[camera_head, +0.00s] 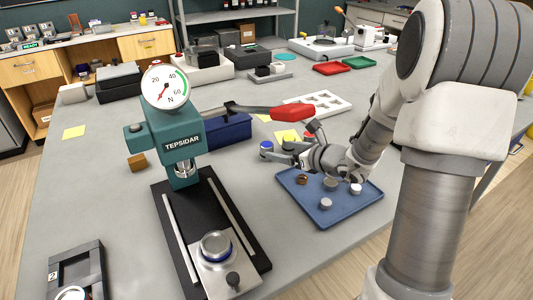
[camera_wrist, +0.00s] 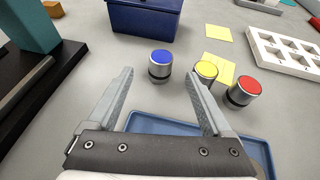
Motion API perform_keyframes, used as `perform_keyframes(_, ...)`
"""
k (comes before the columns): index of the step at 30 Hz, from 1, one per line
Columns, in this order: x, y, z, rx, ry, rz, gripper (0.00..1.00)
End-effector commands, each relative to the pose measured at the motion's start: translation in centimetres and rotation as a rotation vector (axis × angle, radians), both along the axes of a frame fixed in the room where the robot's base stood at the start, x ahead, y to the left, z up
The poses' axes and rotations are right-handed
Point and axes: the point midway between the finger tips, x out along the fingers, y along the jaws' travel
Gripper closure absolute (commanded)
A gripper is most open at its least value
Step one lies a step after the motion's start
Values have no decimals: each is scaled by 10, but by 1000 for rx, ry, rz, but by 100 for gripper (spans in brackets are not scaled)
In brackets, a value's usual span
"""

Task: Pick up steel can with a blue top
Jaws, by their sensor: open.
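The steel can with a blue top (camera_wrist: 160,66) stands upright on the grey bench, ahead of my gripper (camera_wrist: 160,76) in the wrist view. It shows between the two fingertips there, a little beyond them, and nothing is held. My gripper is open. In the head view the blue-topped can (camera_head: 266,148) stands just left of my gripper (camera_head: 282,153). A can with a yellow top (camera_wrist: 204,73) and one with a red top (camera_wrist: 243,91) stand to its right in the wrist view; the right fingertip is close to the yellow-topped one.
A blue tray (camera_head: 334,215) with several small pieces lies below my wrist. A green press labelled Tepsidar (camera_head: 180,140), with a red-handled lever (camera_head: 292,112), stands to the left. A dark blue box (camera_wrist: 146,18) and a white rack (camera_wrist: 284,54) are behind the cans.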

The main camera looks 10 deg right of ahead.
Motion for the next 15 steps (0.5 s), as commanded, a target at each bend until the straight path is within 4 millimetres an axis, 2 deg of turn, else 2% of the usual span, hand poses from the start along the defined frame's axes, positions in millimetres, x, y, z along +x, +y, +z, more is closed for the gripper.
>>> perform_keyframes(3,15,9,-8,1,1,3,16)
perform_keyframes(11,31,17,-15,1,0,2,16)
perform_keyframes(15,48,25,-25,1,1,3,16)
